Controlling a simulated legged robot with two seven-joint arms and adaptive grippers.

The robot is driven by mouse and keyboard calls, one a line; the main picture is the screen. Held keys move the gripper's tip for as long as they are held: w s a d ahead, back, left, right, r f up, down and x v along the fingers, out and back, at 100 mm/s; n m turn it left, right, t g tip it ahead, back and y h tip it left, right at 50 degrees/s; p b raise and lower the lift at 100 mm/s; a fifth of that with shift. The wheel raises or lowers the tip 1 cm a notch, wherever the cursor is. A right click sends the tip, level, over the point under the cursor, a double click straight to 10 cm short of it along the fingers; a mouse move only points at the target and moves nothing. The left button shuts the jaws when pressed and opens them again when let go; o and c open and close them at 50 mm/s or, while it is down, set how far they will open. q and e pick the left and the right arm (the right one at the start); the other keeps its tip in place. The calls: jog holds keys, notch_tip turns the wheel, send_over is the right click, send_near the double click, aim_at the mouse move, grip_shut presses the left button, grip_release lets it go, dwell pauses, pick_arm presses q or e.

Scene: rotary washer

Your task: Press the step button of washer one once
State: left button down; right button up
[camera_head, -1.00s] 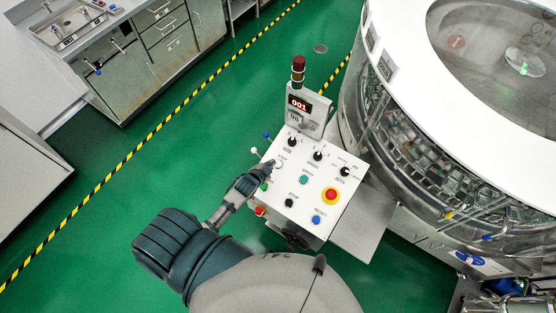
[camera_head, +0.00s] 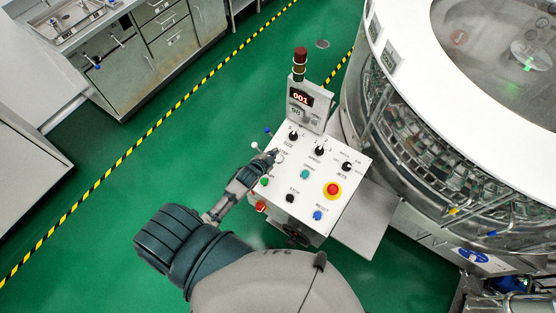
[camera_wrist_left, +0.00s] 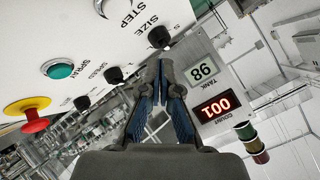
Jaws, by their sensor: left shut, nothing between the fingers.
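The white control panel (camera_head: 322,178) of the washer stands at the centre of the head view. Its pale round step button (camera_head: 279,158) is near the panel's upper left edge. In the left wrist view the step button (camera_wrist_left: 108,7) is cut by the top edge, beside the word STEP. My left gripper (camera_head: 272,156) is shut and empty, its tips just left of the button in the head view; whether they touch is unclear. The left wrist view shows the closed fingers (camera_wrist_left: 165,66) below the black size knob (camera_wrist_left: 158,37). My right gripper is not in view.
A red count display (camera_head: 300,98) reads 001 above the panel, under a signal light (camera_head: 299,65). Black knobs, a teal button (camera_head: 305,174) and a red emergency stop (camera_head: 332,190) are close by. The large round washer (camera_head: 400,130) stands right. Green floor is clear at left.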

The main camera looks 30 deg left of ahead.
pick_arm(q)
jog(key=b, duration=0.4)
send_over(277, 161)
jog(key=f, duration=0.2)
jog(key=s+f, duration=0.1)
jog(key=f, duration=0.1)
jog(key=shift+w+d+f+b, duration=0.1)
jog(key=shift+w+f+b, duration=0.25)
jog(key=shift+f, duration=0.4)
jog(key=shift+w+f, duration=0.1)
jog(key=shift+f, duration=0.1)
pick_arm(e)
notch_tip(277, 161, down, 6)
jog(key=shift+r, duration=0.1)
pick_arm(q)
jog(key=shift+a, duration=0.2)
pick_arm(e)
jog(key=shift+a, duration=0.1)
pick_arm(q)
jog(key=shift+d, duration=0.15)
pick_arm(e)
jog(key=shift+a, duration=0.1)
pick_arm(q)
jog(key=shift+f, duration=0.15)
jog(key=shift+f, duration=0.2)
